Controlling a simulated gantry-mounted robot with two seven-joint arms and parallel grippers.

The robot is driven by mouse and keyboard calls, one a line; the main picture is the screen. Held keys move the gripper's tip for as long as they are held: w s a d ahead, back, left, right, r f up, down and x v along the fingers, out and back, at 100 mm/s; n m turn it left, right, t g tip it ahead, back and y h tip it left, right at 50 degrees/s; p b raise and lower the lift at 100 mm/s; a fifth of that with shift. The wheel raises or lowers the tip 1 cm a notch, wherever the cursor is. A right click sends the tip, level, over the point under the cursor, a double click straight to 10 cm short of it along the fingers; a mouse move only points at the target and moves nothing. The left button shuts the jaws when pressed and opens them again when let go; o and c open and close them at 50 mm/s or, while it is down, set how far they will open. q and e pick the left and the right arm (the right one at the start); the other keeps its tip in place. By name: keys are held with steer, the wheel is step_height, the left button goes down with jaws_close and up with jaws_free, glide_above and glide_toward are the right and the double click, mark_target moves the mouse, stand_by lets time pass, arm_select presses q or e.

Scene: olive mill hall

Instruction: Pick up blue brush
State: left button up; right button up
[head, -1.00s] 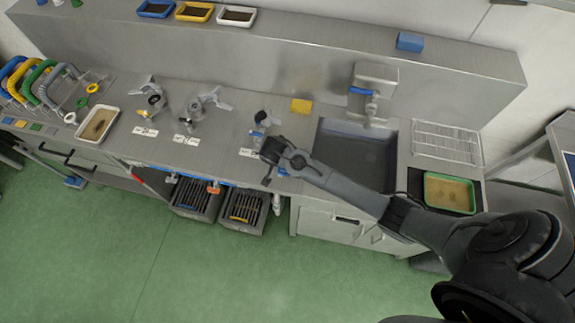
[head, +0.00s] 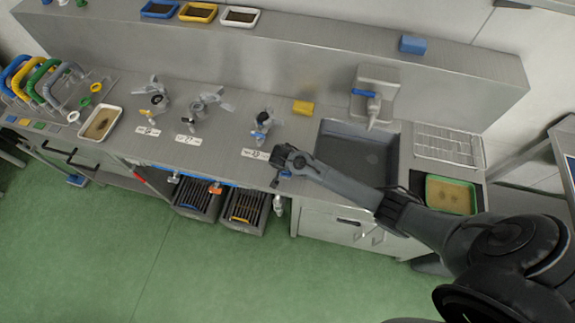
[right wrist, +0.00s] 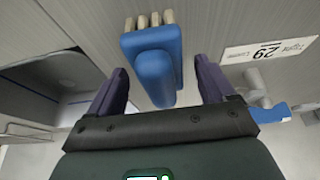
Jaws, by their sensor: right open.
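In the right wrist view the blue brush (right wrist: 150,43) lies on the steel worktop. Its rounded blue handle (right wrist: 155,80) points toward my gripper and its short beige bristles face away. My right gripper (right wrist: 163,72) is open, with one finger on each side of the handle and a gap to both. I cannot tell whether it is low enough to enclose the handle. In the head view my right gripper (head: 277,162) is at the worktop's front edge, left of the sink, and hides the brush. My left gripper is not in view.
A label (right wrist: 268,50) lies beside the brush. The sink (head: 355,155) is just right of my gripper. A blue-handled valve (right wrist: 280,112) sits near the worktop's edge.

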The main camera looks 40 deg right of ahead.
steer(key=c, duration=1.3)
steer(key=shift+o, duration=0.2)
steer(key=shift+r, duration=0.1)
steer(key=shift+r, duration=0.5)
steer(key=r, duration=0.3)
steer(key=shift+s+d+r, duration=0.15)
steer(key=shift+s+d, duration=0.05)
steer(key=shift+s, duration=0.2)
steer(key=s+d+r, duration=0.2)
steer(key=s, duration=0.1)
steer(key=s+d+r, duration=0.2)
steer(key=s, duration=0.1)
steer(key=s+d+r, duration=0.2)
steer(key=s, duration=0.1)
steer(key=shift+r, duration=0.25)
